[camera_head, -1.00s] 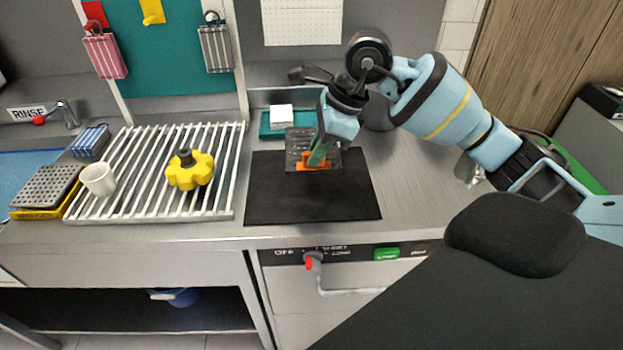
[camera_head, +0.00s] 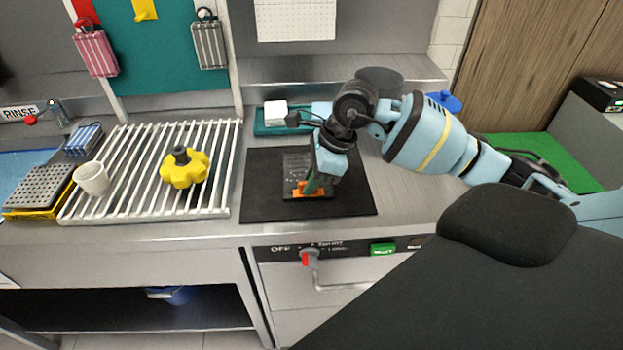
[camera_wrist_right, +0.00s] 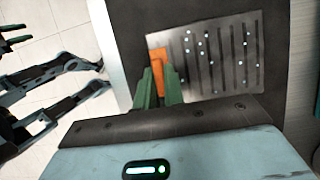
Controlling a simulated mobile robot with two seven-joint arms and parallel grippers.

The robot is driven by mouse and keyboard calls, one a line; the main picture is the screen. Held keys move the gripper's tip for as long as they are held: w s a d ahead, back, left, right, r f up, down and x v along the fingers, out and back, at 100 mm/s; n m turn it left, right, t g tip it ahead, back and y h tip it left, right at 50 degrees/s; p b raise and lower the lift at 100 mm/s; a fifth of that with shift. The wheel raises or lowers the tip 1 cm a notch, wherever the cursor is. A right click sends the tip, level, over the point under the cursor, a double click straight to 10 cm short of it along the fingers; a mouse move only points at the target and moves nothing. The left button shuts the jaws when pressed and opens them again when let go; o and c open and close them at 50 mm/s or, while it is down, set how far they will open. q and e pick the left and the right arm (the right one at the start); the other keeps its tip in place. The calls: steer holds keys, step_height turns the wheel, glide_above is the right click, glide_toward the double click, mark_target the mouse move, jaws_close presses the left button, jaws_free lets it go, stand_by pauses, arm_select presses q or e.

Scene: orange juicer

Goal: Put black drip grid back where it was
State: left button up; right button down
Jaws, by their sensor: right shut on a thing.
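The black drip grid (camera_head: 296,164) is a dark slotted plate with an orange tab (camera_head: 298,189) at its near edge. It is over the black mat (camera_head: 262,206), and I cannot tell whether it touches the mat. My right gripper (camera_head: 309,187) is shut on the tab, with its green fingers pointing down. In the right wrist view, the grid (camera_wrist_right: 225,55) lies beyond the fingers (camera_wrist_right: 158,70), with the orange tab between them. Dark jointed parts at the left of that view may be my left arm; its jaw state is unclear.
A white rack (camera_head: 130,200) holds a yellow knob-like part (camera_head: 184,168) and a white cup (camera_head: 91,178). A teal tray (camera_head: 268,129) with a white block stands behind the mat. A grey perforated plate (camera_head: 38,186) is at far left. The mat's front part is bare.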

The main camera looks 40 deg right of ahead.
steer(key=shift+f, duration=0.1)
steer(key=c, duration=1.9)
jaws_free()
steer(key=shift+f, duration=0.1)
steer(key=shift+c, duration=0.2)
steer(key=o, duration=0.4)
steer(key=shift+o, duration=0.2)
steer(key=v, duration=1.2)
steer(key=shift+r, duration=0.25)
steer(key=shift+a, duration=0.1)
